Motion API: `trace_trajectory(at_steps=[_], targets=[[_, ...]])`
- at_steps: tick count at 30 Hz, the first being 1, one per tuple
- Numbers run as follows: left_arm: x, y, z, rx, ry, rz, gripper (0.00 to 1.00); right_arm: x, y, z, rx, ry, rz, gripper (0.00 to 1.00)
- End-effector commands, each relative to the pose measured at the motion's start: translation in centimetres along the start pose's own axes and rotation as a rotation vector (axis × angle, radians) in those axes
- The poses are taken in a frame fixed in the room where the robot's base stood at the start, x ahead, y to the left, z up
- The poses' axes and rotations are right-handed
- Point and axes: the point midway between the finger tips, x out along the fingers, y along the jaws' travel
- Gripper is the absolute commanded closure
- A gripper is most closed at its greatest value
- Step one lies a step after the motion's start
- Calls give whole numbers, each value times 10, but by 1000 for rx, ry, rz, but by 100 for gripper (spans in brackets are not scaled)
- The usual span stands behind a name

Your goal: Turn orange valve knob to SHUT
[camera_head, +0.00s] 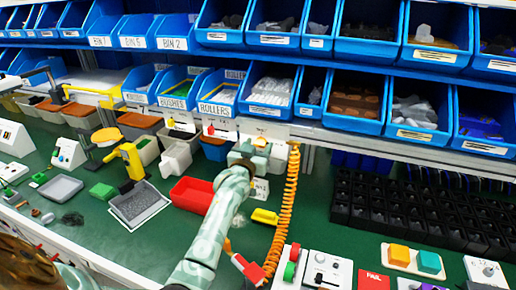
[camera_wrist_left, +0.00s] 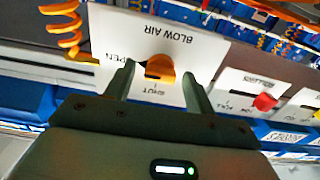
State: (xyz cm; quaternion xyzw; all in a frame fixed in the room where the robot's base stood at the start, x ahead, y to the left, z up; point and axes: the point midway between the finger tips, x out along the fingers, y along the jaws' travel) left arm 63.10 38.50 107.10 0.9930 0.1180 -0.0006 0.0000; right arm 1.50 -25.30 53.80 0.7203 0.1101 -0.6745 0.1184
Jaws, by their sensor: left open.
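The orange valve knob (camera_wrist_left: 160,68) sits on a white plate (camera_wrist_left: 206,32) lettered BLOW AIR, with OPEN and SHUT marks, all upside down in the left wrist view. My left gripper (camera_wrist_left: 157,76) is open, with one finger on each side of the knob. I cannot tell whether the fingers touch it. The lower part of the knob is close to the SHUT lettering, but its exact setting is unclear. In the head view my left gripper (camera_head: 246,153) is up at the shelf-edge panel, and the knob (camera_head: 261,142) is partly hidden behind it.
A red knob (camera_wrist_left: 264,102) on its own plate is beside the orange one. An orange coiled hose (camera_head: 288,205) hangs close to the right of my left arm. A red bin (camera_head: 192,194) and a yellow block (camera_head: 265,216) are on the green bench below.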

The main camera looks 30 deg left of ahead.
Motion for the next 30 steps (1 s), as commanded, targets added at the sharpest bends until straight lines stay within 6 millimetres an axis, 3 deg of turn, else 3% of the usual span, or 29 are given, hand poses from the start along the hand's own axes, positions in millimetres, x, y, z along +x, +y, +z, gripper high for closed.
trace_trajectory(at_steps=[4, 5, 9, 20, 30], targets=[[0, 0, 0, 0, 0, 0, 45, 0, 0, 0, 0, 1, 0, 100], [0, 0, 0, 0, 0, 0, 51, 0, 0, 0, 0, 1, 0, 100], [0, 0, 0, 0, 0, 0, 90, 0, 0, 0, 0, 1, 0, 100], [0, 0, -2, -37, 1, 0, 90, -6, 1, -2, 0, 4, 1, 100], [0, -1, -5, -253, 0, 1, 90, -34, 3, -9, 0, 16, 5, 100]])
